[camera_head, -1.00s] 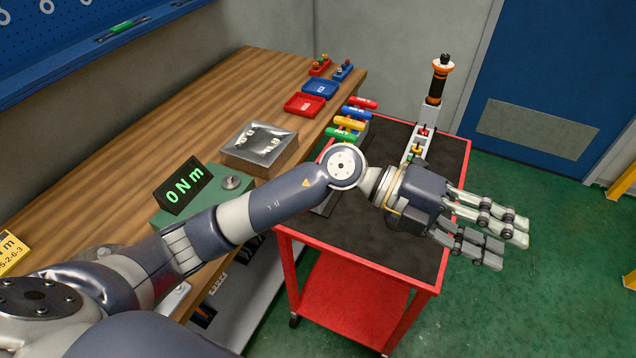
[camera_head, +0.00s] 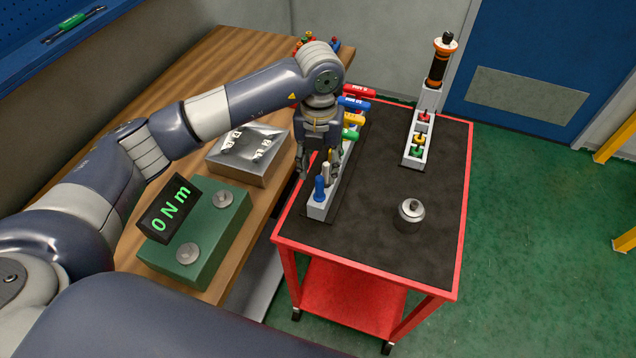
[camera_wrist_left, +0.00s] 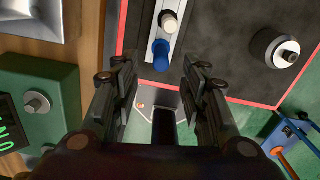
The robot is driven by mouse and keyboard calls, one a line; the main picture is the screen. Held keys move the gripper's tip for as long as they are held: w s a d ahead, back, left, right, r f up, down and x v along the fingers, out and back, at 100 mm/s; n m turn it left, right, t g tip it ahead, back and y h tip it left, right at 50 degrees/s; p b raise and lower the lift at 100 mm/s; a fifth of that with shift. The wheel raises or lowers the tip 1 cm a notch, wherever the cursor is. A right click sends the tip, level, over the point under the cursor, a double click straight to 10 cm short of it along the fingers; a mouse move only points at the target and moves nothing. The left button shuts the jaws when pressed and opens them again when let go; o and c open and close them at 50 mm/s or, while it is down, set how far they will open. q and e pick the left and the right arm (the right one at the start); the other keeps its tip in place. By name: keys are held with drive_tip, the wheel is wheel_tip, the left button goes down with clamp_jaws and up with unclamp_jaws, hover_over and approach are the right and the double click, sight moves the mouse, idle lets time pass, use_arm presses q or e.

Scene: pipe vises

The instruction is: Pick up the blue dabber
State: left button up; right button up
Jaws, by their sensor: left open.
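The blue dabber (camera_head: 320,189) stands upright at the near end of a narrow grey rack (camera_head: 317,211) on the cart. A white-topped one (camera_head: 326,172) stands just behind it. My left gripper (camera_head: 320,166) points down over the rack, open and empty, close behind and above the blue dabber in the head view. In the left wrist view, the blue dabber (camera_wrist_left: 160,50) shows just beyond the gap between the open fingers (camera_wrist_left: 156,72), apart from them. The white one (camera_wrist_left: 168,22) is farther up. My right gripper is not in view.
Red, blue, yellow and green handles (camera_head: 353,119) stick out at the rack's far end, close to my left arm. A metal canister (camera_head: 410,213) stands on the black cart top (camera_head: 435,245). A second rack (camera_head: 416,150) stands farther back. The green torque meter (camera_head: 205,240) is at left.

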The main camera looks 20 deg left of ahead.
sight(320, 177)
use_arm(q)
drive_tip(key=shift+f, duration=0.75)
drive_tip(key=shift+f+p, duration=0.5)
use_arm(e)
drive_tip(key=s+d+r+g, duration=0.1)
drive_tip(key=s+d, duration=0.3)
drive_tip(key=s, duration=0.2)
use_arm(q)
wheel_tip(320, 177, down, 4)
drive_tip(key=shift+f+p, duration=0.1)
drive_tip(key=shift+p, duration=0.75)
drive_tip(key=shift+f, duration=0.1)
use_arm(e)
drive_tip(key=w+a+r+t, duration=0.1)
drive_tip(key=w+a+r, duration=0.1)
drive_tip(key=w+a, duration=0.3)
use_arm(q)
drive_tip(key=shift+w, duration=0.1)
clamp_jaws()
drive_tip(key=shift+r, duration=0.2)
wheel_tip(320, 177, up, 8)
drive_tip(key=b, duration=0.3)
drive_tip(key=shift+r, duration=0.8)
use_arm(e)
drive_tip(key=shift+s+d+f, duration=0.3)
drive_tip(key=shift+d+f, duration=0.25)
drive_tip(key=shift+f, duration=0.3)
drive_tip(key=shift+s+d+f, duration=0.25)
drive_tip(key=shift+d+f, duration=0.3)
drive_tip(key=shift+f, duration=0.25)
